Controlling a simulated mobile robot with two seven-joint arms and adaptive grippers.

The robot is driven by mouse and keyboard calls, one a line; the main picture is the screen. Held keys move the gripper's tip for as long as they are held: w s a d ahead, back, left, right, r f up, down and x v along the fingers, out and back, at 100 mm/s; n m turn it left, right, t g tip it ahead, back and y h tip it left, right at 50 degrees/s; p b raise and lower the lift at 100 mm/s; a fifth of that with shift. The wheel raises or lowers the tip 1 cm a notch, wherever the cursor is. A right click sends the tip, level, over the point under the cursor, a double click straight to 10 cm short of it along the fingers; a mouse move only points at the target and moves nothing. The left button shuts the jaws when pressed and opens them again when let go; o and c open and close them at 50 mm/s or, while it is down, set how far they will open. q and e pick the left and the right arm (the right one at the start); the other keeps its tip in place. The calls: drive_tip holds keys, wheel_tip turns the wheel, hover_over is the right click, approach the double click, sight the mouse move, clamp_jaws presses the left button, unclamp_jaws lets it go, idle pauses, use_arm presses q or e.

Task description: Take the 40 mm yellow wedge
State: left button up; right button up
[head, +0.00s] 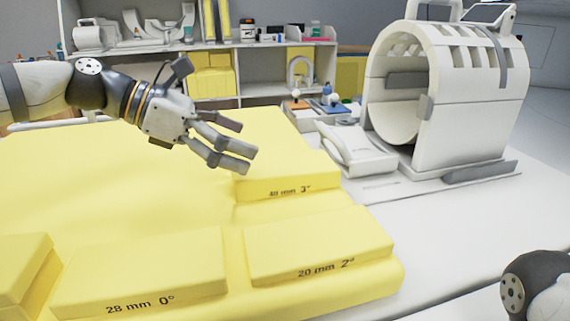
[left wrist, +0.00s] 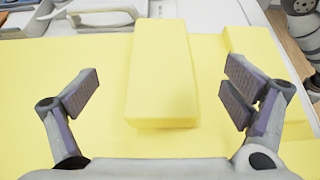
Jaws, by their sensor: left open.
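The yellow wedge (head: 282,170) marked with what reads as 40 mm and 3° lies on the yellow-covered table in the head view. In the left wrist view the wedge (left wrist: 161,75) lies lengthwise between the fingers, slightly beyond them. My left gripper (head: 243,148) is open and empty, with its fingertips above the wedge's left side. In the left wrist view the spread fingers (left wrist: 160,88) stand on either side of the wedge, apart from it. The wedge's far end is near the white table part. My right gripper is not in view.
A 20 mm 2° wedge (head: 320,245) and a 28 mm 0° wedge (head: 140,278) lie nearer on the yellow surface (head: 90,190). A white open ring-shaped coil (head: 460,95) stands to the right. White pads (head: 355,150) lie beside it. Shelves (head: 265,90) stand behind.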

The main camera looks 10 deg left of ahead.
sight(283, 162)
use_arm(q)
drive_tip(key=x, duration=0.4)
drive_tip(key=b+x, duration=0.1)
drive_tip(key=x, duration=0.4)
drive_tip(key=shift+s+a+f, duration=0.15)
drive_tip(key=shift+f, duration=0.25)
drive_tip(key=shift+r, duration=0.1)
drive_tip(key=shift+c, duration=0.3)
drive_tip(key=c, duration=1)
